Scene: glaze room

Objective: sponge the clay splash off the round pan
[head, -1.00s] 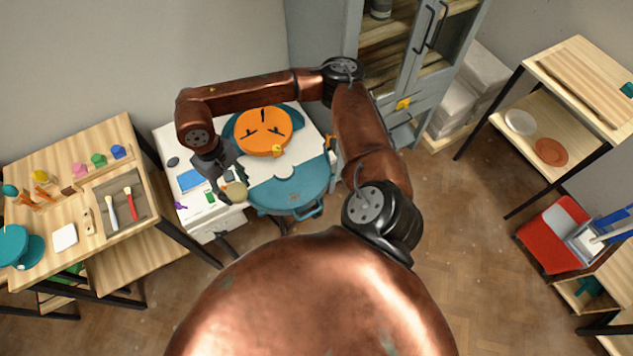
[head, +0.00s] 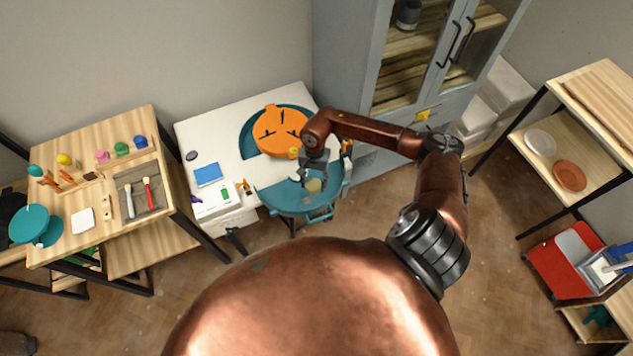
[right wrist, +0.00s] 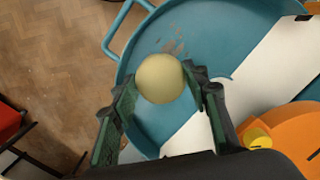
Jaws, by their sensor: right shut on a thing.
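A round pale-yellow sponge (right wrist: 160,78) is held between the fingers of my right gripper (right wrist: 161,80), which is shut on it. In the head view the sponge (head: 313,186) and the right gripper (head: 312,176) are over the front part of the teal round pan (head: 278,199). The pan (right wrist: 212,28) also fills much of the right wrist view. A brownish clay splash (right wrist: 172,46) shows on the pan just beyond the sponge. I cannot tell whether the sponge touches the pan. My left gripper is not in view.
An orange disc (head: 280,135) with dark fittings and a small yellow piece (head: 294,153) sits beside the pan on the white table (head: 226,146). The pan has a teal side handle (right wrist: 113,32). A grey cabinet (head: 350,60) stands close behind the arm.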

